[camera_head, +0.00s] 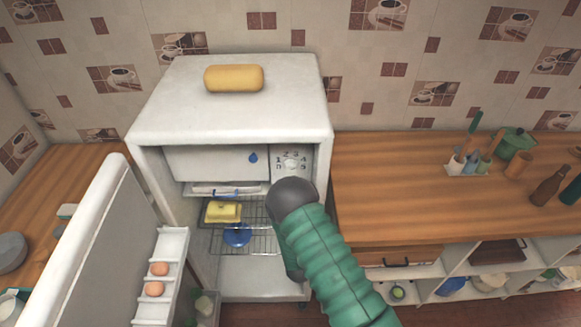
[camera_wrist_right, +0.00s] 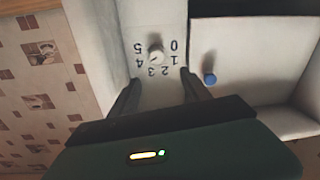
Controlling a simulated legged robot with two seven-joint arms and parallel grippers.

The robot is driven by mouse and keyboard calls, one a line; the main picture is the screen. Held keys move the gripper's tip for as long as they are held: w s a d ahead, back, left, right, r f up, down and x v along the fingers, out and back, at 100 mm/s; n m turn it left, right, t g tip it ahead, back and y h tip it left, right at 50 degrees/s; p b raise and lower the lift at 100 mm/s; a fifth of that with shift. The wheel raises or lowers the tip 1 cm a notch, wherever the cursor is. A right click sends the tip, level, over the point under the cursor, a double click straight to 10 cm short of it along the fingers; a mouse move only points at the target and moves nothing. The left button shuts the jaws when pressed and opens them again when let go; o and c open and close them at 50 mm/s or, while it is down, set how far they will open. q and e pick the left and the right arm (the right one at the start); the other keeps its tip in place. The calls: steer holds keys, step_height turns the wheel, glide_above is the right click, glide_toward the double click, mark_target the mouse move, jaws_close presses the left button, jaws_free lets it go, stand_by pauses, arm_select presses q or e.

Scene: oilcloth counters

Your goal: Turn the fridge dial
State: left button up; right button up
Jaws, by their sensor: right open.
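The fridge (camera_head: 235,115) stands with its door (camera_head: 85,245) open to the left. The fridge dial (camera_head: 291,165) is a small pale knob ringed by printed numbers, on a panel at the upper right inside; the dial also shows in the right wrist view (camera_wrist_right: 156,57), where the numbers appear upside down. My right gripper (camera_wrist_right: 160,82) is open, its two dark fingers spread on either side below the dial, with nothing between them. Contact with the dial cannot be made out. In the head view my green right arm reaches up to the panel and hides the gripper. My left gripper is out of view.
A yellow loaf-like object (camera_head: 234,78) lies on the fridge top. A freezer flap (camera_head: 215,162) with a blue drop mark adjoins the dial panel. Wire shelves (camera_head: 262,243) hold butter (camera_head: 223,211) and a blue item. Eggs (camera_head: 154,289) sit in the door rack. A wooden counter (camera_head: 400,190) extends right.

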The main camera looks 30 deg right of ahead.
mark_target(292, 169)
steer(key=p+x, duration=0.2)
steer(key=x, duration=0.5)
steer(key=shift+w+d+f, duration=0.15)
steer(key=shift+w+d, duration=0.05)
steer(key=shift+w, duration=0.05)
steer(key=w+d, duration=0.1)
steer(key=w+d+f, duration=0.1)
steer(key=w+d, duration=0.1)
steer(key=shift+w+d+p, duration=0.25)
steer(key=shift+d+p, duration=0.05)
steer(key=shift+d, duration=0.1)
steer(key=shift+s+a+r, duration=0.1)
steer(key=shift+a+r, duration=0.15)
steer(key=shift+a, duration=0.25)
steer(key=shift+a+r, duration=0.1)
steer(key=shift+a, duration=0.35)
steer(key=c, duration=0.4)
steer(key=shift+a, duration=0.1)
steer(key=shift+c, duration=2.2)
steer(key=shift+s+d, duration=0.1)
steer(key=shift+d, duration=0.45)
jaws_close()
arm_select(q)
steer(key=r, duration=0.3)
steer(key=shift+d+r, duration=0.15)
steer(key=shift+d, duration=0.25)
